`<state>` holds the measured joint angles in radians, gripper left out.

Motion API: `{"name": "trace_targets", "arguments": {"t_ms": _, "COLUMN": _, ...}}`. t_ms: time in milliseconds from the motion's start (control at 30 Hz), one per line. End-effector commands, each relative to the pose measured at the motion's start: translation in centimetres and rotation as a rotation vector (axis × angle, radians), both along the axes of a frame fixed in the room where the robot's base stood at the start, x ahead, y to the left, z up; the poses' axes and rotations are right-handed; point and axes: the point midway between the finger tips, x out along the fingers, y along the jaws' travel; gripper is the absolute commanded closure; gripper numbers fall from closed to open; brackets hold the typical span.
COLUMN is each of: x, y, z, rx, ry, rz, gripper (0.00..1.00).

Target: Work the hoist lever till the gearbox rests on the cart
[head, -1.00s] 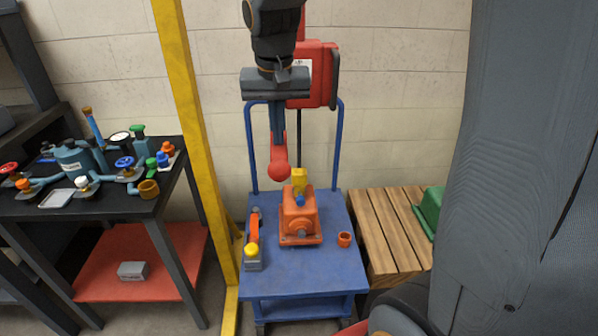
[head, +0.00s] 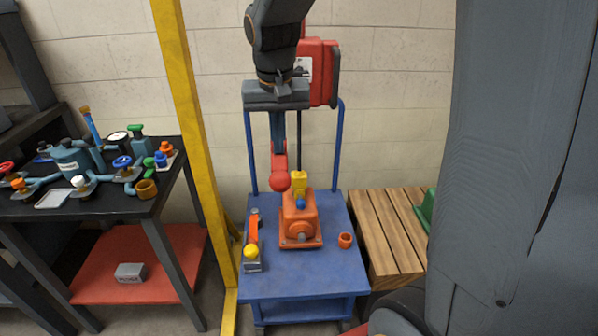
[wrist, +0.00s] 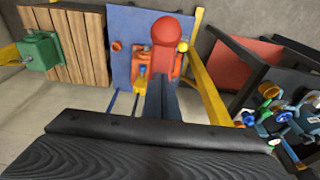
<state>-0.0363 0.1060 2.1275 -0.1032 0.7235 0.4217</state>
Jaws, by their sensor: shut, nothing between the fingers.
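The hoist lever is red with a round knob (head: 280,181) and hangs down from the red hoist housing (head: 325,72). My gripper (head: 279,143) is shut and empty at the lever, with its fingertips just above the knob. The wrist view shows the fingers (wrist: 161,97) close against the red lever (wrist: 172,40); I cannot tell if they touch. The orange gearbox (head: 300,222) is upright over the middle of the blue cart (head: 290,283), under a yellow block (head: 299,181) with a blue knob below it. Its base looks at or very near the cart top; any gap is not clear.
A yellow post (head: 195,130) stands left of the cart. On the cart are a tool with a yellow knob (head: 251,252) and a small orange cup (head: 345,240). A slatted wooden bench (head: 383,232) stands right, and a black table with fittings (head: 130,208) left.

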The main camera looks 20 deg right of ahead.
Motion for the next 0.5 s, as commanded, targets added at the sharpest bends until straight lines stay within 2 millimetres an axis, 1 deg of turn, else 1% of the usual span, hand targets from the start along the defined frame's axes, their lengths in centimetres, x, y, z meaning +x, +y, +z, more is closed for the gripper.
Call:
{"name": "trace_targets", "arguments": {"t_ms": 167, "x": 0.0, "y": 0.0, "z": 0.3, "rx": 0.000, "ry": -0.001, "rz": 0.000, "gripper": 1.00}}
{"name": "trace_targets", "arguments": {"t_ms": 500, "x": -0.1, "y": 0.0, "z": 4.7, "rx": 0.000, "ry": -0.001, "rz": 0.000, "gripper": 1.00}}
